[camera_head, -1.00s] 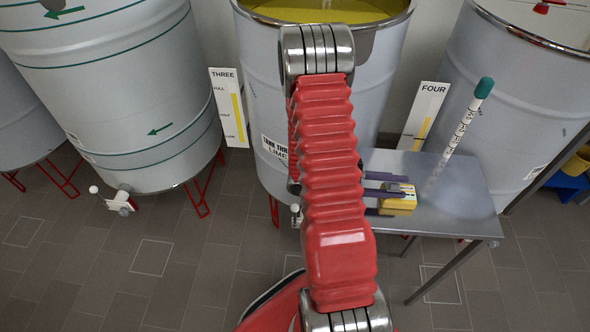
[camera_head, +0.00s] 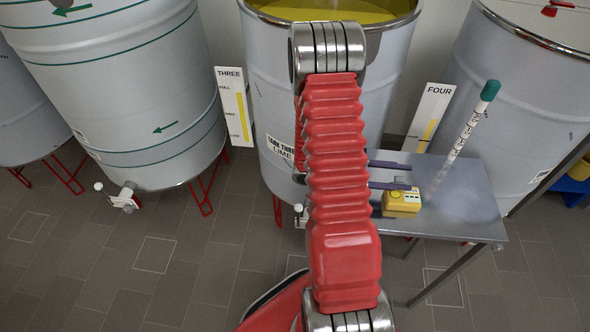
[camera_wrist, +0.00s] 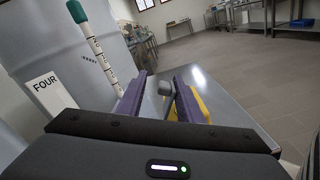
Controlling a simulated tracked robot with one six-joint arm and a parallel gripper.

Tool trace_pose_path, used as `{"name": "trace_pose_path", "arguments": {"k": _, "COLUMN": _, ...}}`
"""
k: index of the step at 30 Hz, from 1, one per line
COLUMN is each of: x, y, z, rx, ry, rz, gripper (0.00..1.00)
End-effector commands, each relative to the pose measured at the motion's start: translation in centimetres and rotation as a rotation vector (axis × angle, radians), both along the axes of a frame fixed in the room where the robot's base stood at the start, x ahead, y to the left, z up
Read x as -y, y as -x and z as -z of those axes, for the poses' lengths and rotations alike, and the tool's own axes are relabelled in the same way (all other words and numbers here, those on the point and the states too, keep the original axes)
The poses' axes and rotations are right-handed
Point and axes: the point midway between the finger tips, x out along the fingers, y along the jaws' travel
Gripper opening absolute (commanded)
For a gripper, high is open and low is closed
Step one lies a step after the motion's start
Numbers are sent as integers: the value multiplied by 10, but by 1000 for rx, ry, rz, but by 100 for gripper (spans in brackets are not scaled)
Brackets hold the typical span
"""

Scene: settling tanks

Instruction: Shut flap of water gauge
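A small yellow box (camera_head: 402,202), which looks like the water gauge, sits on the grey table; small dark marks show on its top. In the wrist view its yellow side (camera_wrist: 197,104) is partly hidden behind the right finger. My gripper (camera_head: 408,176) has its two purple fingers apart, level with and just behind the box. In the wrist view the fingers of my gripper (camera_wrist: 160,84) stand open on either side of a rounded grey piece (camera_wrist: 166,88). I cannot tell whether this piece is the flap, or whether a finger touches it.
The grey table (camera_head: 458,208) also bears a tall marked white rod with a teal cap (camera_head: 490,90). Large tanks stand behind and to the left (camera_head: 110,90). Level boards THREE (camera_head: 234,108) and FOUR (camera_head: 430,118) stand by the tanks. Open tiled floor lies in front.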

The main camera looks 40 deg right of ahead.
Motion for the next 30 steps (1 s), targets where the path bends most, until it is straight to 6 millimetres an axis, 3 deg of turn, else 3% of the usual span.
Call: {"name": "trace_pose_path", "arguments": {"k": 30, "x": 22, "y": -21, "z": 5, "rx": -440, "ry": -441, "rz": 1, "gripper": 33}}
